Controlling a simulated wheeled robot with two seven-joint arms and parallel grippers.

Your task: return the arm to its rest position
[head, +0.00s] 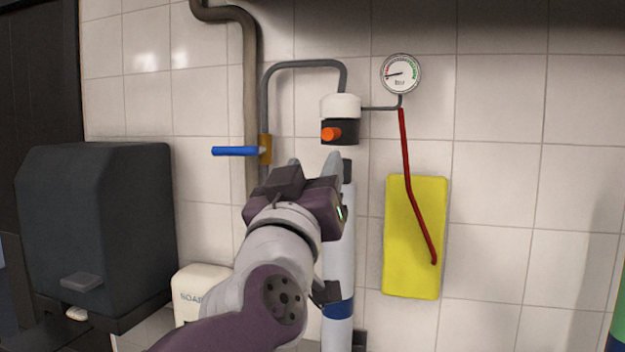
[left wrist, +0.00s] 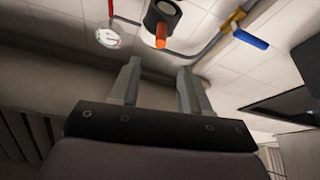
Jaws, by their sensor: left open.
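My left gripper (head: 312,165) is raised in front of the tiled wall, its fingers pointing up and away. In the left wrist view its two fingers (left wrist: 158,85) stand apart with nothing between them. In the head view it overlaps the white cylinder (head: 338,255), just below the black and white valve head with an orange knob (head: 331,134). The orange knob (left wrist: 161,35) shows beyond the fingertips in the left wrist view; I see no contact. My right gripper is in neither view.
A blue-handled valve (head: 235,151) sits on the pipe at left. A gauge (head: 401,73), a red rod (head: 407,150) and a yellow panel (head: 412,275) are at right. A dark box (head: 95,225) and a white soap dispenser (head: 190,290) stand at left. The wall right of the panel is clear.

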